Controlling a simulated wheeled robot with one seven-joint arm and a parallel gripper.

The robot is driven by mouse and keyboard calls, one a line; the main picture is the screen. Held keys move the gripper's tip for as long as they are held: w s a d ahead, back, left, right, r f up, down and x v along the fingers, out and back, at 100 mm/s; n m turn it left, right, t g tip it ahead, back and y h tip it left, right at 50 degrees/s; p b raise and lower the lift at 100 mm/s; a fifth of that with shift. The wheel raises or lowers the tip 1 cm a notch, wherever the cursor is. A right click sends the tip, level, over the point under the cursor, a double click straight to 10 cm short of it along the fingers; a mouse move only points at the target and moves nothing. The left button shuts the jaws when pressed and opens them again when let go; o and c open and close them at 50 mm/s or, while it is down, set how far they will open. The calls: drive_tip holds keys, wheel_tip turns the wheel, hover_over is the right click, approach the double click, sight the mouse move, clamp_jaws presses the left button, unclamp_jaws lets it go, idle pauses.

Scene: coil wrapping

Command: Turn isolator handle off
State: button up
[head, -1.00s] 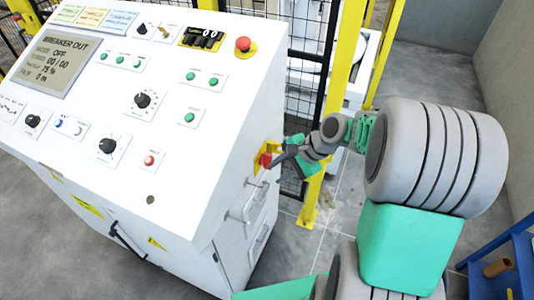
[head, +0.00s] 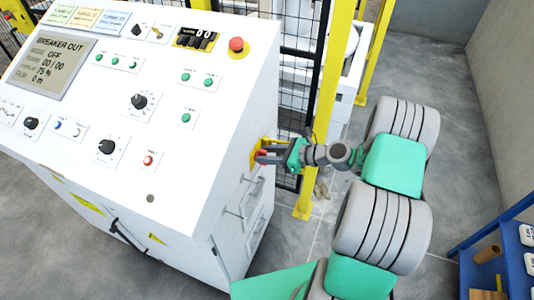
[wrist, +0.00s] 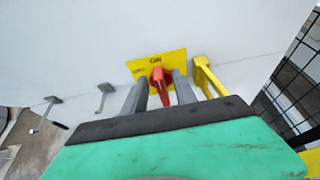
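The isolator handle (wrist: 160,82) is red and sits on a yellow plate marked "ON" at the top in the wrist view. It points up and down in that view, in line with the ON mark. In the head view the yellow plate (head: 254,155) is on the right side of the white cabinet, mostly hidden by my gripper (head: 268,156). In the wrist view my gripper (wrist: 161,92) has one grey finger on each side of the handle. The fingers are apart, and I cannot tell whether they touch it.
The white cabinet (head: 215,130) has a sloped panel of knobs and buttons. A yellow hasp-like part (wrist: 205,75) sits right of the plate. Metal handles (head: 248,197) stick out lower on the cabinet side. A yellow post (head: 325,110) and black mesh fence stand close behind my gripper.

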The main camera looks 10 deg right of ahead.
sight(265, 165)
clamp_jaws()
idle(0.4)
idle(0.4)
drive_tip(key=f+n+t+b, duration=0.1)
drive_tip(key=n+t+b, duration=0.1)
drive_tip(key=n+b, duration=0.2)
drive_tip(key=s+a+f+n+t+h+b, duration=0.1)
drive_tip(key=n+t+b, duration=0.1)
drive_tip(key=n+b, duration=0.2)
drive_tip(key=s+n+t+b, duration=0.1)
drive_tip(key=n+t+b, duration=0.2)
drive_tip(key=b, duration=0.5)
drive_tip(key=shift+a+f+n+h, duration=0.2)
drive_tip(key=shift+f+n+h, duration=0.15)
drive_tip(key=shift+n, duration=0.45)
drive_tip(key=shift+n+b, duration=0.4)
drive_tip(key=shift+b, duration=0.6)
drive_tip(key=shift+r, duration=0.15)
